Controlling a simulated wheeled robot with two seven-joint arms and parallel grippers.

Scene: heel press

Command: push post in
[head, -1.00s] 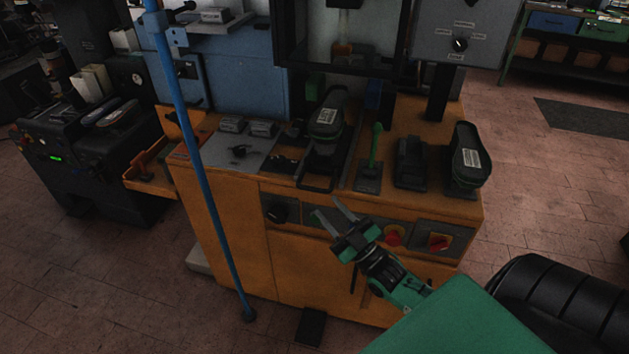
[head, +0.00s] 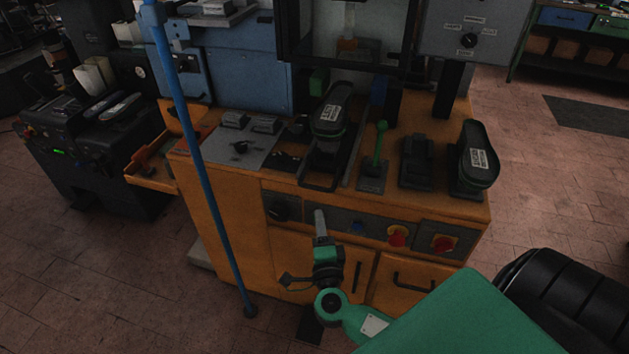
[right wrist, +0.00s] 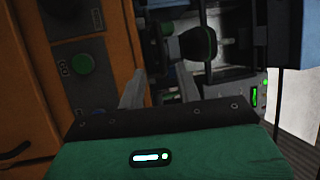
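The post (head: 325,158) seems to be the dark upright on a slide on top of the orange machine, with a black, green-edged, labelled shoe form (head: 333,117) on it. My right gripper (head: 320,222) is in front of the orange cabinet front, below and apart from the handle. Its fingers line up in the head view. In the right wrist view the fingers (right wrist: 159,88) stand apart with nothing between them; a dark rounded part (right wrist: 197,42) lies beyond. My left gripper is not in view.
A green-knobbed lever (head: 378,145) stands right of the post, then another labelled form (head: 479,153). The front panel carries a red button (head: 397,237) and red switch (head: 444,244). A blue pole (head: 205,170) stands left. A black press frame (head: 343,60) rises behind.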

